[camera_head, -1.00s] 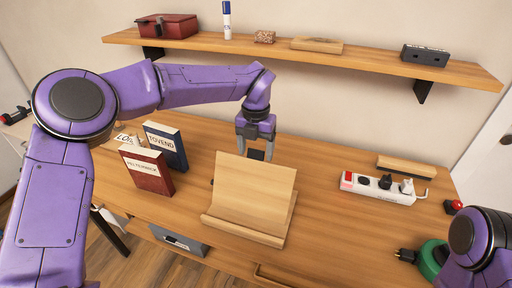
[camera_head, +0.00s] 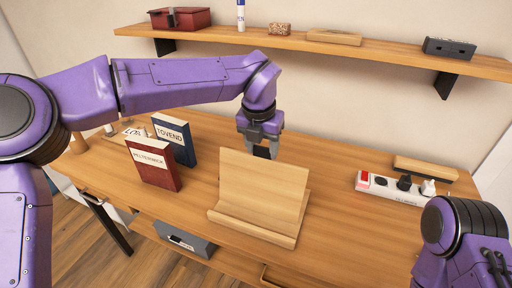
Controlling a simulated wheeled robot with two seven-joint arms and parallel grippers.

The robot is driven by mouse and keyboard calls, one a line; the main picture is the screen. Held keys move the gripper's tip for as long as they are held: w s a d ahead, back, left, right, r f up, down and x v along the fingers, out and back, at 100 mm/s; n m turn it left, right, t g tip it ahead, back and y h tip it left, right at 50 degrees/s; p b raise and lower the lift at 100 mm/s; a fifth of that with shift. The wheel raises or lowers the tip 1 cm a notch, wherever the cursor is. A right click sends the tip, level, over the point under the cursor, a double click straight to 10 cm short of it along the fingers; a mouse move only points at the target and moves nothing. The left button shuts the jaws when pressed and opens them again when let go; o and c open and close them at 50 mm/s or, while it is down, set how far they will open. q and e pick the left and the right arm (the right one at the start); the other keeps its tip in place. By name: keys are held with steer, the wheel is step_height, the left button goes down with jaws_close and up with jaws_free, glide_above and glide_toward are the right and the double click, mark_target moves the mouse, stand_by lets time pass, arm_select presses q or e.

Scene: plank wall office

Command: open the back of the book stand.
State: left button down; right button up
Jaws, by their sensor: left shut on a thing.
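The light wooden book stand (camera_head: 262,185) is on the desk in the middle of the picture. Its back panel leans away from me, and a ledge with a raised lip (camera_head: 250,229) runs along its front. My left gripper (camera_head: 263,150) comes down at the top edge of the back panel, fingers pointing down. It is shut on the back of the book stand; the fingertips are partly hidden behind the panel. My right arm shows at the lower right, but its gripper is out of the picture.
A red book (camera_head: 153,165) and a blue book (camera_head: 175,140) stand left of the book stand. A white power strip (camera_head: 393,188) and a wooden block (camera_head: 425,169) lie at the right. A wall shelf (camera_head: 330,50) with several items runs above the desk.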

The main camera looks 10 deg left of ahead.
arm_select(q)
steer(key=shift+c, duration=2)
jaws_free()
steer(key=shift+d, duration=0.1)
steer(key=v, duration=1)
steer(key=shift+r, duration=0.3)
